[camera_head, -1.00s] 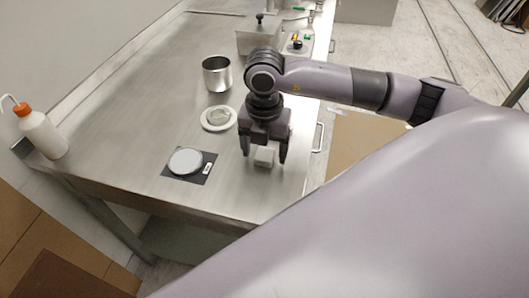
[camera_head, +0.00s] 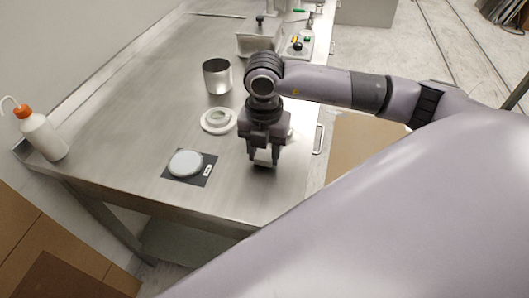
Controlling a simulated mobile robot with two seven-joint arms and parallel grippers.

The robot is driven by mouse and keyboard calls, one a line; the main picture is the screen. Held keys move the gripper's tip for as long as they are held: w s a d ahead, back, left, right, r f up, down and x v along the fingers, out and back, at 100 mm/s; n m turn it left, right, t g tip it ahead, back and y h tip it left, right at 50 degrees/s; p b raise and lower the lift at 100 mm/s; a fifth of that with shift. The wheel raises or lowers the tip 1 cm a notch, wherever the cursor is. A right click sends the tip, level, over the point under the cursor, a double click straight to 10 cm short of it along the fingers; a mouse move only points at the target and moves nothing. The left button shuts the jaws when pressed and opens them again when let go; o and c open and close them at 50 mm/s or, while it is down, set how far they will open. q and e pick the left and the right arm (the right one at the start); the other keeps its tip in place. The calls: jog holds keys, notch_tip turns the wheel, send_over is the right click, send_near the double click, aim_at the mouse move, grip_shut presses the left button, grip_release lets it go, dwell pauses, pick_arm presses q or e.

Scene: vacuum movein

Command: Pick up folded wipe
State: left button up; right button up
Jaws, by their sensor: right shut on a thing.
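The folded wipe (camera_head: 264,156) is a small white block near the front right of the steel table. My right gripper (camera_head: 263,161) points down over it and is shut on it, with the fingers at its two sides. Most of the wipe is hidden between the fingers. I cannot tell whether it still touches the table. My left gripper is not in view.
A white disc on a dark scale (camera_head: 185,164) lies left of the gripper. Behind are a white ring-shaped dish (camera_head: 218,120), a steel cup (camera_head: 217,76) and a steel box (camera_head: 257,40). A wash bottle (camera_head: 42,134) stands at the left edge. The table's (camera_head: 150,115) middle left is clear.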

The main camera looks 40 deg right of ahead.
aim_at(264, 155)
notch_tip(264, 155, up, 19)
jog(key=shift+p, duration=0.45)
jog(key=shift+r, duration=0.1)
